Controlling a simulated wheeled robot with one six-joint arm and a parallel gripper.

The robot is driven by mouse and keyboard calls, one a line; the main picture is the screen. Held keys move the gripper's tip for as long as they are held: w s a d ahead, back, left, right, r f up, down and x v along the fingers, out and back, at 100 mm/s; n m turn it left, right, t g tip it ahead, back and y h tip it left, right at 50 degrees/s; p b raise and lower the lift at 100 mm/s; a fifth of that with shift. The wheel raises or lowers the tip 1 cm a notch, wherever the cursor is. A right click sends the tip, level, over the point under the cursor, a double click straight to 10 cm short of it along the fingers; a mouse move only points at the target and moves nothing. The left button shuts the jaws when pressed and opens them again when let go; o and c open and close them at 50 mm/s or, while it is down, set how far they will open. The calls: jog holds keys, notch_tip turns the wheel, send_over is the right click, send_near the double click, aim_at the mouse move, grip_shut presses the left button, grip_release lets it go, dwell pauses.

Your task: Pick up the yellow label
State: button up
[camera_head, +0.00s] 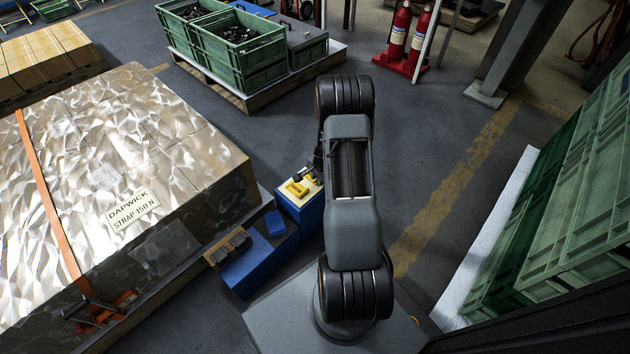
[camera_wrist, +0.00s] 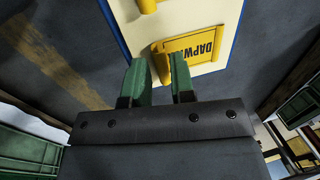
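The yellow label (camera_wrist: 197,46) shows in the wrist view as a flat plate with dark lettering starting "DAPW". It has a raised yellow tab at its near end and lies on a cream surface with a blue edge. My gripper (camera_wrist: 164,72) is open, with its two green fingers apart. The tab appears in the gap between the fingertips; I cannot tell whether either finger touches it. In the head view, yellow shapes (camera_head: 296,188) show on the cream top of a blue box, left of my arm. My fingers are mostly hidden there.
A strapped, foil-wrapped load (camera_head: 110,170) stands at the left, close to the blue box (camera_head: 287,208). Green crates (camera_head: 236,60) stand on a pallet behind, and a large green crate (camera_head: 575,200) is at the right. Red fire extinguishers (camera_head: 408,40) stand at the back.

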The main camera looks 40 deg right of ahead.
jog(key=shift+w+f, duration=0.15)
jog(key=shift+f, duration=0.65)
grip_shut()
jog(key=shift+r, duration=0.15)
